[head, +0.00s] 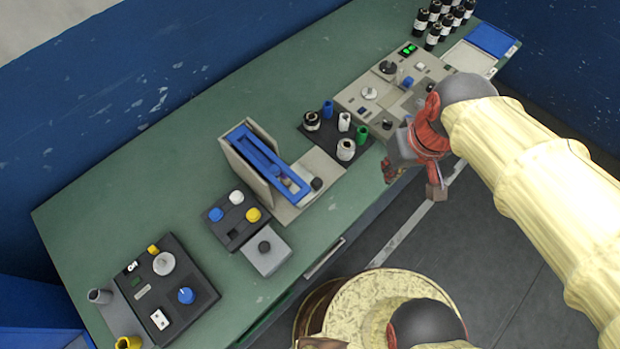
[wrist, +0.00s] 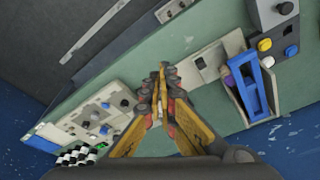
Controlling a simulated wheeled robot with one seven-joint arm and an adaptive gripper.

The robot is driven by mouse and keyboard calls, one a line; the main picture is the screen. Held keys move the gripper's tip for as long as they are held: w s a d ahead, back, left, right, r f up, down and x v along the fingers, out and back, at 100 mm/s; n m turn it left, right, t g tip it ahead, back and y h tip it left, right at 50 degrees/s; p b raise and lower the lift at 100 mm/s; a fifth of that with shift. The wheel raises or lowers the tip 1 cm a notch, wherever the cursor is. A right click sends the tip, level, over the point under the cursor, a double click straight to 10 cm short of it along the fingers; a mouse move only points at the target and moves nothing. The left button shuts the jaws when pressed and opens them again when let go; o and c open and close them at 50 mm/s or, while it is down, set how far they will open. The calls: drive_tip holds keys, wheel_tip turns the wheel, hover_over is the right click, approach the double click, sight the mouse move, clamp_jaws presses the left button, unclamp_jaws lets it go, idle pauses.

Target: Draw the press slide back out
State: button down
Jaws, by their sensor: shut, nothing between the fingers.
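A beige unit with an upright panel and a long blue frame (head: 262,158) stands mid-bench in the head view. A beige plate (head: 322,165) extends from it towards the right, with a dark round knob (head: 316,184) on it. I take this plate and knob for the press slide, but cannot tell for sure. A small purple-grey piece (head: 285,182) sits by the blue frame's near end. In the wrist view the blue frame (wrist: 262,92) and the knob (wrist: 200,63) lie right of the fingers. My gripper (head: 390,173) is shut and empty, apart from the unit; its fingertips meet in the wrist view (wrist: 160,78).
A black mat (head: 328,143) with rollers and cups lies right of the unit. Beyond it are a beige control panel (head: 375,105) and several dark bottles (head: 433,36). A button box (head: 235,218) and a black panel (head: 165,290) stand left. The back bench strip is clear.

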drive_tip(key=w+a+f+n+g+p, duration=0.4)
drive_tip(key=w+a+f+n, duration=0.15)
drive_tip(key=a+n, duration=0.35)
drive_tip(key=n+g+y+b, duration=0.1)
drive_tip(key=n+y, duration=0.1)
drive_tip(key=n, duration=1.4)
hover_over(309, 192)
wheel_tip(309, 192, down, 15)
drive_tip(key=shift+s+a+f, duration=0.1)
drive_tip(key=shift+s+a, duration=0.05)
drive_tip(key=w+d+b, duration=0.1)
drive_tip(key=w+d, duration=0.2)
drive_tip(key=w+d+b, duration=0.1)
drive_tip(key=w+d, duration=0.2)
drive_tip(key=w, duration=0.1)
drive_tip(key=shift+w+d, duration=0.2)
drive_tip(key=shift+w, duration=0.05)
